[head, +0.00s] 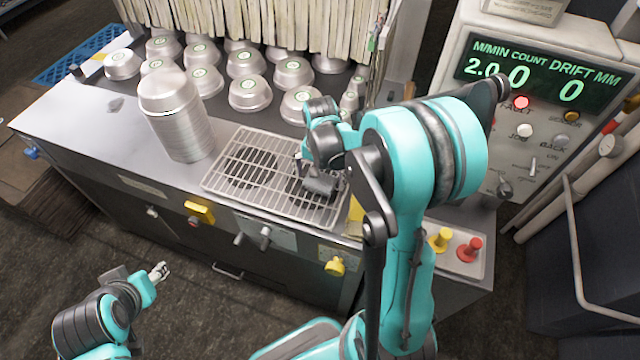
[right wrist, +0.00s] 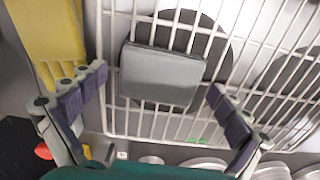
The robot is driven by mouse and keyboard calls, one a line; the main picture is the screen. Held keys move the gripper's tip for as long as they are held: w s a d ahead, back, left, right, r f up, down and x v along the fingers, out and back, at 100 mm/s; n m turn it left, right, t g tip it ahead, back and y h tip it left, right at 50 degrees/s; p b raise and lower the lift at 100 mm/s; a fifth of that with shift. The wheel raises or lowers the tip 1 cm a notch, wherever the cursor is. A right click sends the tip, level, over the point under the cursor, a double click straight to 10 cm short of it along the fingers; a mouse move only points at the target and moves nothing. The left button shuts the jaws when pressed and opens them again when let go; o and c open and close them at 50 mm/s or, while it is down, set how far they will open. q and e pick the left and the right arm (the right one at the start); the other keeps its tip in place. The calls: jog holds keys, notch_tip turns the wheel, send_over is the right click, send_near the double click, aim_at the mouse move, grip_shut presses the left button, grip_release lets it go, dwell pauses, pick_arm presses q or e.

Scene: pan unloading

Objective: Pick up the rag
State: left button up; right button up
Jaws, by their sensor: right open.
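A grey, rounded, folded-looking block (right wrist: 163,75), which I take to be the rag, lies on the white wire rack (right wrist: 118,118) in the right wrist view. In the head view it shows as a dark grey piece (head: 322,184) on the rack (head: 228,192), partly hidden by my right arm. My right gripper (right wrist: 158,84) is open, with one finger on each side of the block and gaps between. In the head view the right gripper (head: 316,172) is over the rack, largely covered by its own arm. My left gripper (head: 160,271) is low at the left, away from the counter; its jaw opening is unclear.
A yellow flat piece (right wrist: 45,40) lies beside the rack. A tall stack of metal pans (head: 180,125) stands left of the rack, with several pans (head: 250,93) behind. Yellow (head: 441,239) and red (head: 470,250) knobs stand at right, below a control panel (head: 540,85).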

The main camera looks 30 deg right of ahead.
aim_at(320, 180)
jog(key=c, duration=1.2)
jog(key=shift+r, duration=0.1)
jog(key=shift+r, duration=0.6)
notch_tip(320, 180, up, 3)
jog(key=shift+r+p, duration=0.1)
jog(key=shift+p, duration=0.7)
jog(key=s+d+r+p, duration=0.2)
jog(key=s+d+r, duration=0.4)
jog(key=s, duration=0.3)
jog(key=shift+d+r, duration=0.25)
jog(key=shift+d, duration=0.45)
